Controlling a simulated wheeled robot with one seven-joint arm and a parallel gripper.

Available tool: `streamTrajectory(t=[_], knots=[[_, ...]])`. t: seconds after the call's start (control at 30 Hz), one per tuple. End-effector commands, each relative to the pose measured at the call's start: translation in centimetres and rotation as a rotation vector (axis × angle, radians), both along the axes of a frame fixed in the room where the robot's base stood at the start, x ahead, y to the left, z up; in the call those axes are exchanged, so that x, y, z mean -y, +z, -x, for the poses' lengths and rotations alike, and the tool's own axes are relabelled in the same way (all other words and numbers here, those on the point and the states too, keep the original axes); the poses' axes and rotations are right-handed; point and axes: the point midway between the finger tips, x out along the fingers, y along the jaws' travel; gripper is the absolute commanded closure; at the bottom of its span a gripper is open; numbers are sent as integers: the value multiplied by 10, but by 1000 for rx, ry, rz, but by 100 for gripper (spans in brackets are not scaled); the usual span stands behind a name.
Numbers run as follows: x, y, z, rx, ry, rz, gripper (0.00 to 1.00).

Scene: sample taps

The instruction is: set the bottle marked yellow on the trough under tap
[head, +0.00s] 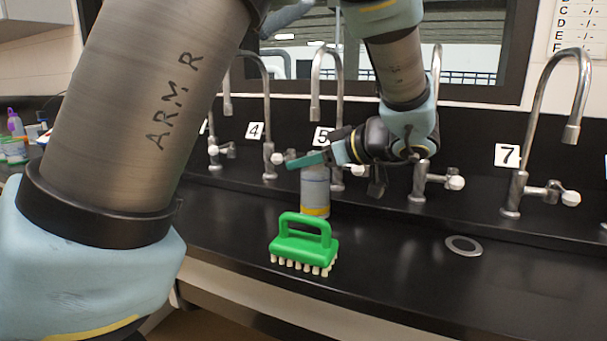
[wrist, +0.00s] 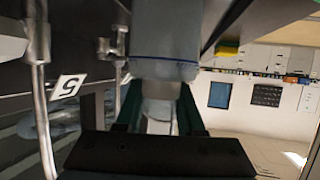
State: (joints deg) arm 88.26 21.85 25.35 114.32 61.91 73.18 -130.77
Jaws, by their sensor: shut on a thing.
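The bottle (head: 315,190) is pale, with a yellow band near its base, and is upright behind the green brush and near the tap marked 5. My gripper (head: 308,160) is shut on its upper part, coming from the right; its green finger crosses the bottle top. In the wrist view the bottle (wrist: 165,65) lies between the two green fingers (wrist: 160,105). The black trough (head: 390,222) runs under the row of taps. I cannot tell whether the bottle's base touches it. Tap 5 (head: 315,85) has its spout above the bottle in the head view, partly hidden lower down by my gripper.
A green brush (head: 304,242) stands on the black surface just in front of the bottle. Tap 4 (head: 268,120) is to the left and tap 7 (head: 530,130) to the right. A round drain (head: 463,246) lies at the right, with clear surface around it.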

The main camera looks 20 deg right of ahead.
Motion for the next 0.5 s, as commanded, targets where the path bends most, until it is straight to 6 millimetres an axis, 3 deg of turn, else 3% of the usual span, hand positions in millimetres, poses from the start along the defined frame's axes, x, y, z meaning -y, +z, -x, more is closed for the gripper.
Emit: streamTrajectory(t=[0.17, 0.37, 0.5], knots=[[-2, -7, -4, 0, 0, -2, 100], [-3, -32, -3, -1, 2, -4, 100], [-3, -36, -3, -1, 1, 0, 100]])
